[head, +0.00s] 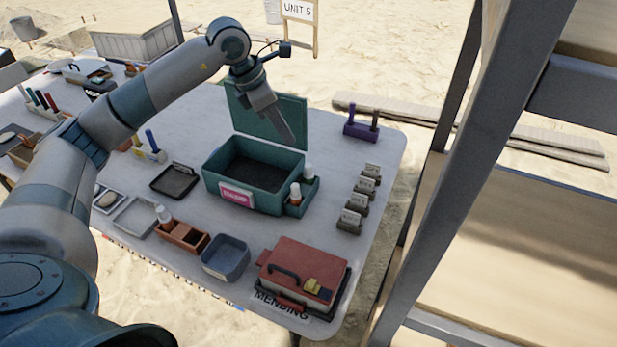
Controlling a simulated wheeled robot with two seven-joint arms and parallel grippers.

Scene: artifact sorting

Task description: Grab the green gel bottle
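I cannot make out a bottle that is clearly green. Two small white-capped bottles stand in the side tray of an open teal box (240,192): a front one with a brownish body (296,192) and a back one (309,172). Another white-capped bottle (163,214) stands by a brown wooden tray at the left. My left gripper (288,136) hangs above the teal box, in front of its raised lid (250,108), and points down. It touches no bottle that I can see. Its fingers look edge-on, so their opening is unclear. My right gripper is out of view.
A red case (290,255) sits at the front right, beside a blue-grey bin (225,262). A dark tray (174,182) lies left of the teal box. Several small card holders (349,220) and a purple stand (361,131) line the right. A shelf post (465,170) rises beyond the table.

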